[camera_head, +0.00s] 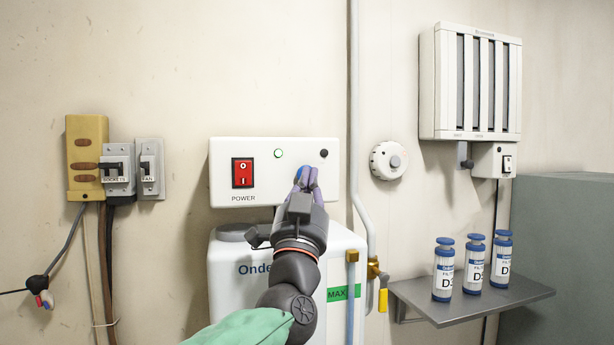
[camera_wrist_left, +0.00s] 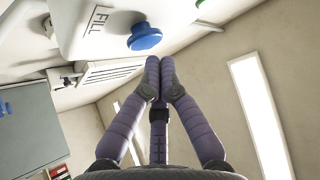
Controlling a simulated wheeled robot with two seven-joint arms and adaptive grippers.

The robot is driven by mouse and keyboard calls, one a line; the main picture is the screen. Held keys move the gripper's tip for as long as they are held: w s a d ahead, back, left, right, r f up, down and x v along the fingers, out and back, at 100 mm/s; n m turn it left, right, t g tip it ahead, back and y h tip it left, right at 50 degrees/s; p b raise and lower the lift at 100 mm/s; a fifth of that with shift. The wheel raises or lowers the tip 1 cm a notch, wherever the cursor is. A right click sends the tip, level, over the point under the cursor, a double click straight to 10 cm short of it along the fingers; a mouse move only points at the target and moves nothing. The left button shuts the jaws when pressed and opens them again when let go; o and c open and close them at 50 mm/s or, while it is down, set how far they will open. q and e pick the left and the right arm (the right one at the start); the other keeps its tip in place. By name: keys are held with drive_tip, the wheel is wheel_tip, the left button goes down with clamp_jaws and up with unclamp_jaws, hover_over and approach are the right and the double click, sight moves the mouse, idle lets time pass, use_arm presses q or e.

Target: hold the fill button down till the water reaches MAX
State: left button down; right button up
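The blue fill button (camera_wrist_left: 145,38) sits beside the word FILL in the left wrist view. In the head view it is largely hidden behind my left gripper (camera_head: 308,178), on the white control panel (camera_head: 262,190). My left gripper (camera_wrist_left: 160,64) has its purple fingers together, with nothing seen between them. Its fingertips are close to the button; the wrist view shows a small gap. The white tank (camera_head: 226,275) below has a green MAX label (camera_head: 337,294). My arm covers part of the tank, and no water level can be made out. My right gripper is not in view.
The panel has a red power switch (camera_head: 243,172), a ring lit green (camera_head: 279,153) and a dark round part (camera_head: 323,153). A pipe (camera_head: 355,120) runs down right of the panel. Labelled bottles (camera_head: 474,264) stand on a grey shelf (camera_head: 448,308) at the right.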

use_arm(q)
drive_tip(key=shift+s, duration=0.1)
drive_tip(key=s, duration=0.1)
drive_tip(key=s+d, duration=0.1)
drive_tip(key=s, duration=0.2)
drive_tip(key=shift+s+d, duration=0.25)
drive_tip(key=shift+s, duration=0.1)
drive_tip(key=shift+w, duration=0.1)
idle(1.1)
